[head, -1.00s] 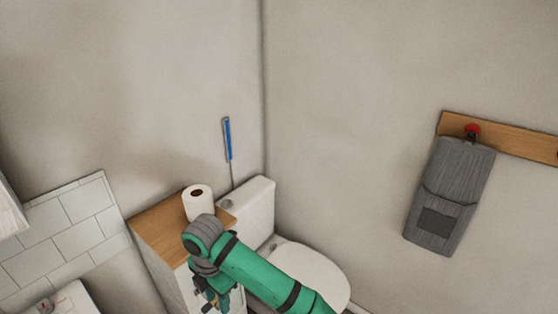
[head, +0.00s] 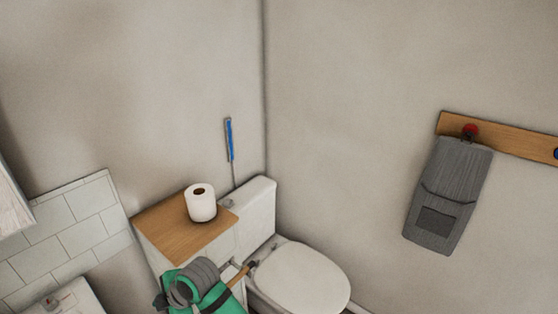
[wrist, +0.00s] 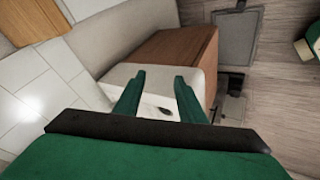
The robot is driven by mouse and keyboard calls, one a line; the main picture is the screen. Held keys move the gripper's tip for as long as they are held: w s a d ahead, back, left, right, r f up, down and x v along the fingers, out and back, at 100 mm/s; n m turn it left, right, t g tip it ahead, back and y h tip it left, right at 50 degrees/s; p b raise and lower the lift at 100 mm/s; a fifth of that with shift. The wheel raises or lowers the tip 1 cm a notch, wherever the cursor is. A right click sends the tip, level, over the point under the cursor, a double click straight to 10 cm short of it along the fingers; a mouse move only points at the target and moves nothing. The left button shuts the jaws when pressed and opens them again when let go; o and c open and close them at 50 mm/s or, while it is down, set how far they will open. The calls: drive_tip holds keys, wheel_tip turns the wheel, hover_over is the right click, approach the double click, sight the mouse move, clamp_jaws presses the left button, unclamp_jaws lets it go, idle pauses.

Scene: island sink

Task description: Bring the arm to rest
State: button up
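My gripper (wrist: 159,76) shows in the wrist view with its two green fingers apart and nothing between them. Beyond the fingers are a pale surface and a brown wooden face. In the head view my green arm with its grey joint is low in the picture, in front of the cabinet and left of the toilet (head: 300,278). The fingers cannot be made out clearly there.
A toilet paper roll (head: 201,203) stands on the wooden-topped cabinet (head: 165,226). A blue-handled rod (head: 229,140) stands behind the toilet tank. A grey towel (head: 447,195) hangs from a wooden rail (head: 510,138) on the right wall. White tiles (head: 75,225) are at the left.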

drive_tip(key=a+m+t+y, duration=0.2)
drive_tip(key=a+m+y, duration=0.1)
drive_tip(key=a+m, duration=0.1)
drive_tip(key=s+d+f+m+t+h, duration=0.45)
drive_tip(key=s+d+m, duration=0.35)
drive_tip(key=d+m, duration=0.25)
drive_tip(key=s+d+f+m+t+h, duration=0.3)
drive_tip(key=s+d+f+m+t, duration=0.25)
drive_tip(key=s+d+m, duration=0.45)
drive_tip(key=s+d+r+t+h, duration=0.1)
drive_tip(key=s+d+r, duration=0.2)
drive_tip(key=s+d, duration=0.4)
drive_tip(key=s+d+r+h, duration=0.1)
drive_tip(key=s+d+r, duration=0.2)
drive_tip(key=s+d, duration=0.4)
drive_tip(key=shift+s+d+r+t+h, duration=0.25)
drive_tip(key=shift+d+t+h, duration=0.15)
drive_tip(key=shift+d, duration=0.15)
